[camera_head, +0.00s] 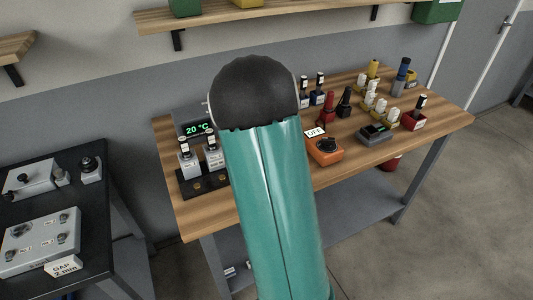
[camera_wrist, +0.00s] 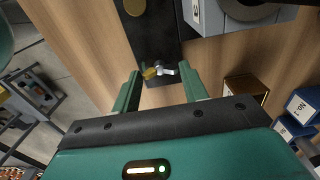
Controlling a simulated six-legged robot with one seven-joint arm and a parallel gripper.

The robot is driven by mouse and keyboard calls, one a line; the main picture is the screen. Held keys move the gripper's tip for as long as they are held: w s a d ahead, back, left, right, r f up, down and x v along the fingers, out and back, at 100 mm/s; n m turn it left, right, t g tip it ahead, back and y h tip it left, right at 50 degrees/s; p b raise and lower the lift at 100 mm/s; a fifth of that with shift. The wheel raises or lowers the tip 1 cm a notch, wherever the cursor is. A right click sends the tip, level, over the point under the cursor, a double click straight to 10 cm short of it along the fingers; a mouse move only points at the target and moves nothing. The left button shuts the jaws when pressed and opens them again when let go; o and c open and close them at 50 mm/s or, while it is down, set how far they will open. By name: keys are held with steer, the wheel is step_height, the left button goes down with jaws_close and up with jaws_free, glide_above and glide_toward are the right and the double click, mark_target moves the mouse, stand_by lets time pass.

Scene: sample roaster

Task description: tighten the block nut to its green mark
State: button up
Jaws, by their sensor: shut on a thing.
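In the wrist view a small brass and pale metal nut (camera_wrist: 160,71) with a wing sits near the end of a dark stand (camera_wrist: 160,45). Thin gaps seem to show beside the nut, so the exact contact is unclear. I cannot make out a green mark. In the head view my teal arm link hides the gripper and the nut. The dark stand (camera_head: 190,191) there carries two grey sample blocks.
The wooden bench (camera_head: 200,224) also holds a 20 °C display (camera_head: 196,129), an orange device with a black knob (camera_head: 325,149), a grey device (camera_head: 374,134) and several bottles and spools. A dark table (camera_head: 95,225) stands at left. In the wrist view, blue boxes (camera_wrist: 302,107) are close at right.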

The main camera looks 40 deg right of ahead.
steer(key=shift+r, duration=0.1)
steer(key=o, duration=1)
step_height(320, 180, up, 14)
steer(key=shift+f, duration=0.15)
stand_by(0.3)
